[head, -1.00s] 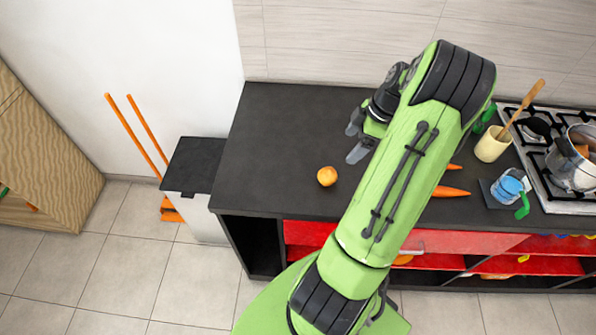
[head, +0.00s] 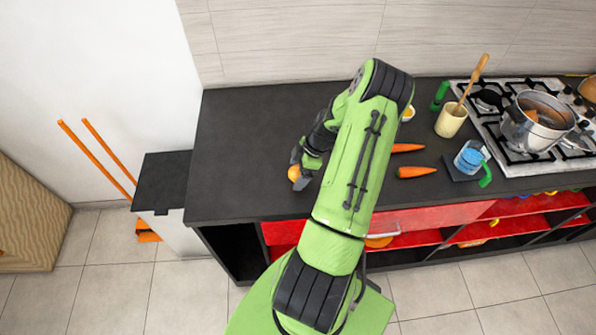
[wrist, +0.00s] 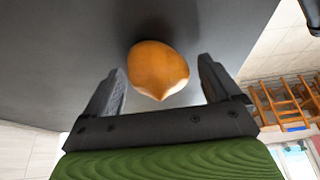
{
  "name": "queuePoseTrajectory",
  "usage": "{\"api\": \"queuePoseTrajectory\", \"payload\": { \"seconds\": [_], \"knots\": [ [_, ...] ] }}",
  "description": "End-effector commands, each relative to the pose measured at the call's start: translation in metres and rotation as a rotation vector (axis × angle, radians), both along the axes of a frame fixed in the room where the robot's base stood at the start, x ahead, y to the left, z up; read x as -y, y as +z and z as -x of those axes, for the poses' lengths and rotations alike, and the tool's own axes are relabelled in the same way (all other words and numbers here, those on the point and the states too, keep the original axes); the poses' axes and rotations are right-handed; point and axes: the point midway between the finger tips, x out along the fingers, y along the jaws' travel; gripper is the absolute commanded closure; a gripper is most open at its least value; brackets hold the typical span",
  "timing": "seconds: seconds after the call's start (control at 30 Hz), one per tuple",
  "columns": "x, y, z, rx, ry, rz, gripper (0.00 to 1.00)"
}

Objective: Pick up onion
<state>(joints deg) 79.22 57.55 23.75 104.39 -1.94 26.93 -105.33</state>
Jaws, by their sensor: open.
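The onion (head: 294,172) is small, round and orange-brown, on the dark countertop (head: 250,130) left of my arm. In the head view my gripper (head: 299,166) is at the onion and covers part of it. In the wrist view the onion (wrist: 158,70) shows whole, with its pale tip toward me. My gripper (wrist: 163,88) is open there, with one dark finger on each side. Gaps show between the onion and both fingers.
Two carrots (head: 416,172) lie right of my arm. Farther right are a beige utensil cup (head: 451,120), a blue cup (head: 470,157) and a stove with a metal pot (head: 537,122). The counter's left part is clear. A dark-topped bin (head: 163,180) stands beside it.

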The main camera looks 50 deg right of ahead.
Motion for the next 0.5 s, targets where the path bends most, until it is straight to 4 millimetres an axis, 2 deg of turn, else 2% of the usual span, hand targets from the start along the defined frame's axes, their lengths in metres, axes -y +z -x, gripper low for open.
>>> {"api": "queuePoseTrajectory", "payload": {
  "seconds": [0.2,0.27,0.5],
  "knots": [
    [-0.0004,-0.0029,-0.0009,0.000,0.000,0.001,0.10],
    [-0.0003,-0.0029,-0.0008,0.000,0.000,0.001,0.17],
    [-0.0003,-0.0027,-0.0008,0.000,0.000,0.001,0.54]
  ]
}}
